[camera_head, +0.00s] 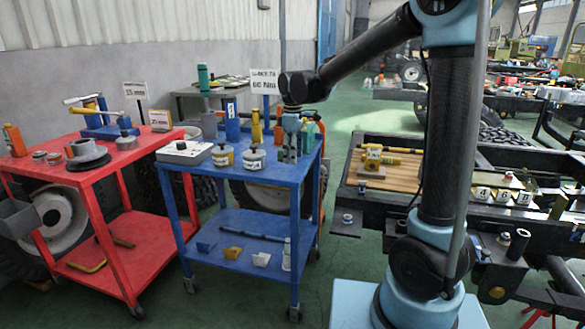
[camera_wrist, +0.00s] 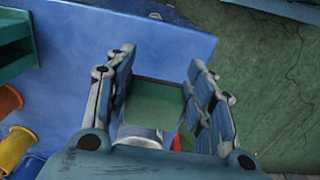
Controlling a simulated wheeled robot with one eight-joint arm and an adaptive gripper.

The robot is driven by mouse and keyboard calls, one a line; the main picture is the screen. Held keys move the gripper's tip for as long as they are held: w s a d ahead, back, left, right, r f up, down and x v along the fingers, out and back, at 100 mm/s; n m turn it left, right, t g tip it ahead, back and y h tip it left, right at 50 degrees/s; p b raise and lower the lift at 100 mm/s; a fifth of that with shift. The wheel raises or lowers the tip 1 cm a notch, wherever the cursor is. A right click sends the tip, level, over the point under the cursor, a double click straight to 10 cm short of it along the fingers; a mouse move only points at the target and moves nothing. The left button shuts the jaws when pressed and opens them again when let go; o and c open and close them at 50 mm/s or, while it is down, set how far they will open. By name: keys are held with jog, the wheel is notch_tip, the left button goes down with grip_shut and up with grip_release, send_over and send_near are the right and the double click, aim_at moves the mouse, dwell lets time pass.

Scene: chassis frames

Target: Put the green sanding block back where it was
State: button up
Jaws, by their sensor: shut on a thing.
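My gripper (camera_head: 288,157) points down over the right part of the blue cart's top (camera_head: 268,172). In the wrist view my gripper (camera_wrist: 161,75) has its two fingers on either side of the green sanding block (camera_wrist: 155,105) and is shut on it. The block's flat green face shows between the fingers. A silver round thing and a bit of red show just below it, partly hidden. I cannot make out the block in the head view, and whether it touches the cart top is unclear.
A grey box (camera_head: 185,152) lies at the cart's left. A red cart (camera_head: 90,180) stands farther left. In the wrist view, orange and yellow cylinders and a green holder (camera_wrist: 16,55) are at left.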

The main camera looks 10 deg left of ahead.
aim_at(293, 173)
jog(key=shift+f, duration=2.35)
jog(key=shift+s, duration=0.1)
jog(key=shift+s+d+f, duration=0.1)
jog(key=shift+s+f, duration=0.05)
jog(key=shift+f, duration=0.2)
jog(key=shift+o, duration=0.4)
jog(key=shift+s+f, duration=0.1)
jog(key=shift+s, duration=0.1)
jog(key=o, duration=1.2)
jog(key=shift+o, duration=0.9)
jog(key=shift+w+f, duration=0.5)
jog(key=shift+w, duration=0.15)
jog(key=shift+s+r, duration=0.25)
jog(key=shift+s, duration=0.05)
jog(key=shift+c, duration=0.3)
